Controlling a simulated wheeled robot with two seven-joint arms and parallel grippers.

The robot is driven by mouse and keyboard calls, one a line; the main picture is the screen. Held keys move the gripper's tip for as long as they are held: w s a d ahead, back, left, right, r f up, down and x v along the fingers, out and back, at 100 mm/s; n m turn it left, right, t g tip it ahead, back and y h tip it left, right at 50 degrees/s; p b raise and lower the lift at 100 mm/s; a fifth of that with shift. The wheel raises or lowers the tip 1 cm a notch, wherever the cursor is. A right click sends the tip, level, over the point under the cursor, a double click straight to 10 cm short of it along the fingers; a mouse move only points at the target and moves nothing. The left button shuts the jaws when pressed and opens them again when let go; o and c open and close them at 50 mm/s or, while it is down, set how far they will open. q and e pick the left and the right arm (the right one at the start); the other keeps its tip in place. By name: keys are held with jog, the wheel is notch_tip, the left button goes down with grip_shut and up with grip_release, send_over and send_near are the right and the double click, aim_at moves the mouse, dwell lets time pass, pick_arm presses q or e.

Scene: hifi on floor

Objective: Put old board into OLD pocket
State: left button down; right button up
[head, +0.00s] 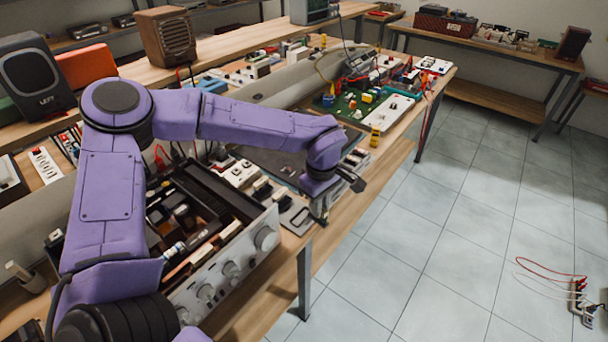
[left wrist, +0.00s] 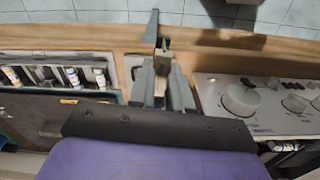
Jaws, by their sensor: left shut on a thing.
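My left gripper (head: 319,214) points down over the front edge of the bench, just right of the open hi-fi. In the left wrist view the left gripper (left wrist: 161,80) is shut on a narrow brown and greenish piece (left wrist: 163,58), seen edge-on. It may be the old board, but I cannot read any mark on it. A grey tray (head: 297,217) with cut-out pockets lies beside the gripper. I cannot make out an OLD label, and the gripper hides part of it. My right gripper is not in view.
The open hi-fi's silver front panel (head: 225,268) with knobs stands at the bench edge. A dark mat (head: 275,160) and a green circuit board (head: 350,104) lie farther back. A bracket-like thing with red and white wires (head: 580,302) lies on the otherwise clear tiled floor.

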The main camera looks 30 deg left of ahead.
pick_arm(q)
jog(key=a+n, duration=0.1)
jog(key=n, duration=0.1)
jog(key=a+r+n, duration=0.1)
jog(key=n, duration=0.2)
jog(key=a+n+p, duration=0.1)
jog(key=n, duration=0.1)
jog(key=shift+w+r+n, duration=0.2)
jog(key=shift+n, duration=0.2)
jog(key=a+f+n+b, duration=0.1)
jog(key=f+n, duration=0.1)
jog(key=n, duration=0.2)
jog(key=w+a+f+n+b, duration=0.1)
jog(key=f+n, duration=0.1)
jog(key=n, duration=0.2)
jog(key=w+a+f+n+b, duration=0.1)
jog(key=a+n, duration=0.1)
jog(key=n, duration=0.1)
jog(key=shift+w+a+f+n, duration=0.1)
jog(key=shift+f+n, duration=0.3)
jog(key=shift+f, duration=0.15)
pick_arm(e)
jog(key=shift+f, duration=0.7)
pick_arm(q)
jog(key=shift+w, duration=0.15)
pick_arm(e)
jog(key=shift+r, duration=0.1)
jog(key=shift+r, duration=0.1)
